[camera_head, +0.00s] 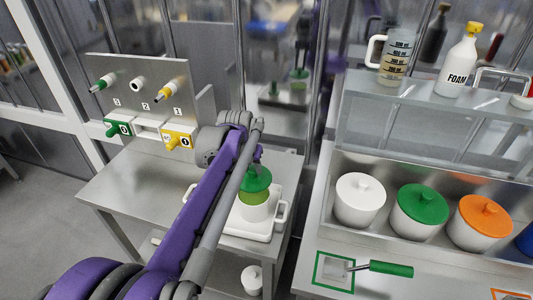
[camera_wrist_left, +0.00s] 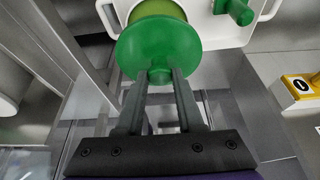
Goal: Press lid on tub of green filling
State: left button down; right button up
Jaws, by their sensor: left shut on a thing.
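The green lid (camera_head: 257,180) is a round disc with a knob; it also shows large in the left wrist view (camera_wrist_left: 155,46). My left gripper (camera_head: 257,158) is shut on the lid's knob; the fingers also show in the left wrist view (camera_wrist_left: 160,84). My right gripper is not in view.
The white tray (camera_head: 282,211) with side handles rests on a steel table (camera_head: 120,190). A panel (camera_head: 150,85) with coloured valves rises behind. At right, a steel counter holds white, green (camera_head: 422,204) and orange (camera_head: 486,215) lidded tubs, and a green-handled tool (camera_head: 390,268).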

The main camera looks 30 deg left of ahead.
aim_at(252, 178)
pick_arm(q)
jog(key=shift+w, duration=0.1)
jog(key=shift+s+f+b, duration=0.3)
jog(key=shift+f+b, duration=0.3)
jog(key=shift+f, duration=0.1)
notch_tip(252, 178, down, 3)
jog(key=shift+w+f+b, duration=0.1)
jog(key=shift+f+b, duration=0.05)
jog(key=shift+b, duration=1)
jog(key=shift+f+b, duration=0.35)
jog(key=shift+f, duration=0.4)
jog(key=shift+f+p, duration=0.1)
jog(key=shift+p, duration=0.25)
dwell(0.5)
jog(key=shift+c, duration=2.2)
grip_release()
